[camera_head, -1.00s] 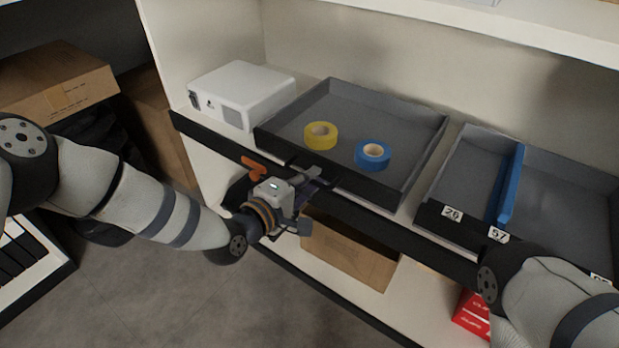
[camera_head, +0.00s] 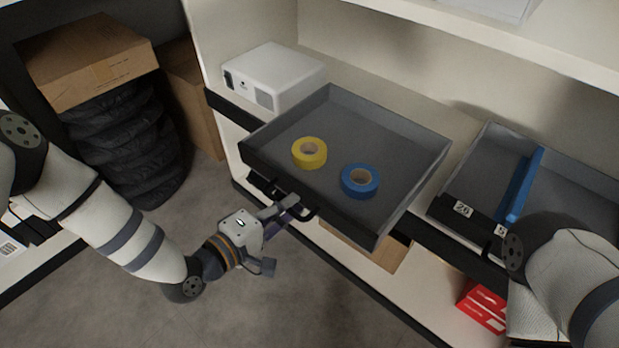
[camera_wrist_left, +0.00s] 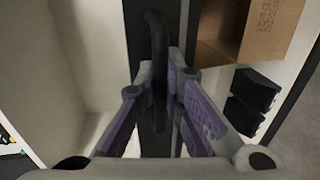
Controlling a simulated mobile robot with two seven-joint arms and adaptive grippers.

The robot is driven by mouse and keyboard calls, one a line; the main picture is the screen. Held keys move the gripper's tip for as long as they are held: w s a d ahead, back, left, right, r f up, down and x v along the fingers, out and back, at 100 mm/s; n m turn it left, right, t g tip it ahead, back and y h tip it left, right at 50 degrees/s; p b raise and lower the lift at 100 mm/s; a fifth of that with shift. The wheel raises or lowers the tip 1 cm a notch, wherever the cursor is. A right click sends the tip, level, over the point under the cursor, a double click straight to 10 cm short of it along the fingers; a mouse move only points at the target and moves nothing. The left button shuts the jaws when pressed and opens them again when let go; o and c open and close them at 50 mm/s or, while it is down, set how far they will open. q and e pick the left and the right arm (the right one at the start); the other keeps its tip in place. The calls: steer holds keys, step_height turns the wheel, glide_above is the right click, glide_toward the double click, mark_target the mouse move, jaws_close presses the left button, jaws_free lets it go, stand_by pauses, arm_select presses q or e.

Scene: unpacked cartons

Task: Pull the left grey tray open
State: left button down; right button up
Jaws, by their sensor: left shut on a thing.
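The left grey tray (camera_head: 400,150) sticks out past the front edge of the shelf. A yellow tape roll (camera_head: 309,153) and a blue tape roll (camera_head: 360,181) lie in it. My left gripper (camera_head: 288,208) is at the tray's front, shut on its dark handle. In the left wrist view the handle (camera_wrist_left: 157,50) runs between the fingers (camera_wrist_left: 160,90). My right arm shows at the lower right, but its gripper is out of view.
A white projector-like box (camera_head: 275,75) stands left of the tray on the shelf. A second grey tray (camera_head: 480,170) with a blue divider (camera_head: 525,185) is to the right. A cardboard box (camera_head: 375,245) and a red box (camera_head: 483,305) are below. Stacked tires (camera_head: 125,145) stand at left.

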arm_select(q)
steer(key=f+p+v, duration=0.1)
steer(key=v, duration=0.6)
steer(key=shift+s+f, duration=0.2)
steer(key=shift+a, duration=0.15)
steer(key=c, duration=1.7)
jaws_free()
steer(key=v, duration=1.2)
